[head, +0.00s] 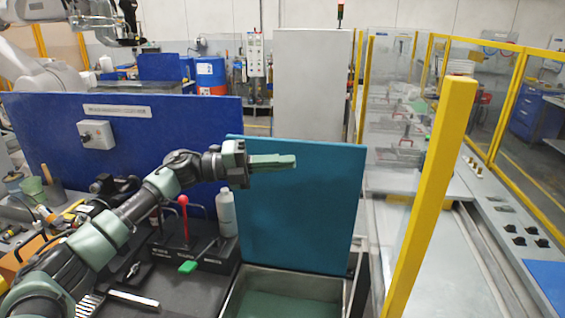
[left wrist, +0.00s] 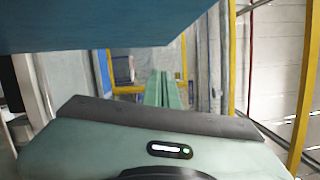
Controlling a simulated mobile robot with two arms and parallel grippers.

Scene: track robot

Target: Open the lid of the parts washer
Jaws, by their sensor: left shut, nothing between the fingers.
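The parts washer's teal lid (head: 300,215) stands upright, raised at the back of the open metal basin (head: 285,305). The basin's greenish inside shows below it. My left gripper (head: 294,161) is in front of the upper part of the lid, fingers pointing right, shut and empty. In the left wrist view its two green fingers (left wrist: 163,90) lie side by side. A blue-teal surface, apparently the lid (left wrist: 100,25), fills the top of that view. I cannot tell whether the gripper touches the lid. My right gripper is not in view.
A dark bench with a red-knobbed lever (head: 183,201) and a white bottle (head: 226,212) lies left of the basin. A blue panel (head: 60,140) stands behind the bench. A yellow post (head: 435,190) and clear guarding stand on the right.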

